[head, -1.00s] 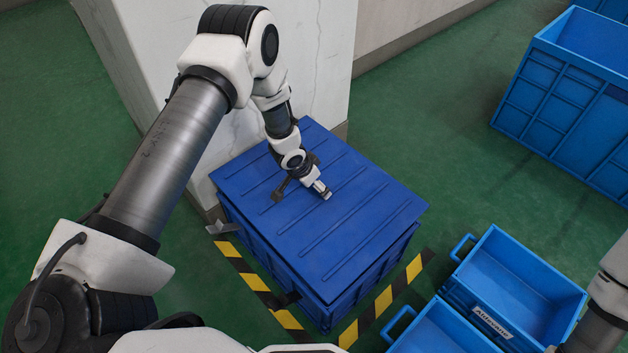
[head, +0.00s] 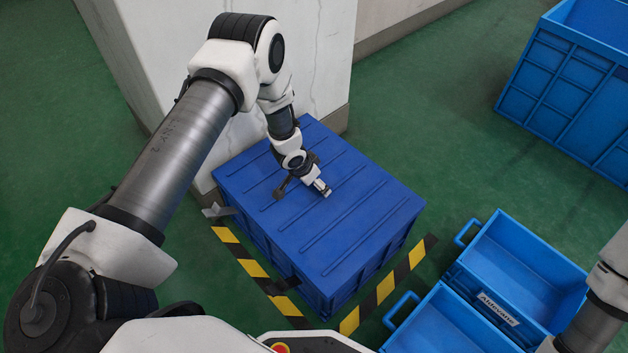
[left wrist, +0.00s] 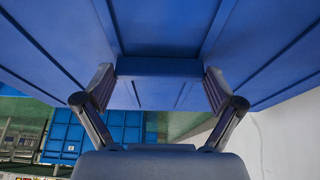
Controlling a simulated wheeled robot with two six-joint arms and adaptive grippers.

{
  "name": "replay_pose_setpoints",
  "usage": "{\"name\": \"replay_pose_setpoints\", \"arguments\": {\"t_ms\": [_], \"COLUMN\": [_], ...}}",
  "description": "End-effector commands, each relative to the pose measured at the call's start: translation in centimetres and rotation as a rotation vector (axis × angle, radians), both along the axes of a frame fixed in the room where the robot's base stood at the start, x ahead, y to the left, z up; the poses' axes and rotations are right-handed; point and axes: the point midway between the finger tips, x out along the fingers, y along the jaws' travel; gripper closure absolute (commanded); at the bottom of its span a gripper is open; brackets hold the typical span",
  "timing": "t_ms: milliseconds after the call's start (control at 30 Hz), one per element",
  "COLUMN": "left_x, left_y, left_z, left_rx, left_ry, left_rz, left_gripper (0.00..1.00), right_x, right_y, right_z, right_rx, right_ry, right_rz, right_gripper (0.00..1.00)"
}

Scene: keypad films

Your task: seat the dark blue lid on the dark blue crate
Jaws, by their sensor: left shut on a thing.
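The dark blue lid (head: 350,222), flat with raised ribs, lies level over the top of the dark blue crate (head: 318,300). Its visible edges line up closely with the crate's walls; I cannot tell whether a thin gap is left. My left gripper (head: 322,188) is above the middle of the lid. In the left wrist view my left gripper (left wrist: 160,75) has its fingers on both sides of the lid's raised blue handle (left wrist: 158,67), shut on it. The crate's inside is hidden. The right arm enters at the right edge; its gripper is out of view.
Yellow-and-black floor tape (head: 388,285) runs around the crate's near sides. A pale pillar (head: 315,75) stands close behind the crate. Lighter blue bins (head: 515,262) stand at the lower right, and a large blue container (head: 565,95) at the upper right.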

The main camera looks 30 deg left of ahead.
Motion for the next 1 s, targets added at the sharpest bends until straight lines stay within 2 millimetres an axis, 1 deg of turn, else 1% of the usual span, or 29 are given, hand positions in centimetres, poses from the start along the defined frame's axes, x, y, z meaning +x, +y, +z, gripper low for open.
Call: {"name": "replay_pose_setpoints", "arguments": {"t_ms": [167,1000], "left_x": [0.1,0.0], "left_y": [0.0,0.0], "left_z": [0.0,-1.2], "left_rx": [0.0,0.0], "left_ry": [-0.001,-0.001], "left_rz": [0.0,0.0], "left_gripper": [0.64,0.64], "right_x": [0.0,0.0], "right_y": [0.0,0.0], "right_z": [0.0,-0.8], "right_rx": [0.0,0.0], "right_ry": [0.0,0.0], "right_rz": [0.0,0.0], "right_gripper": [0.6,0.6]}}
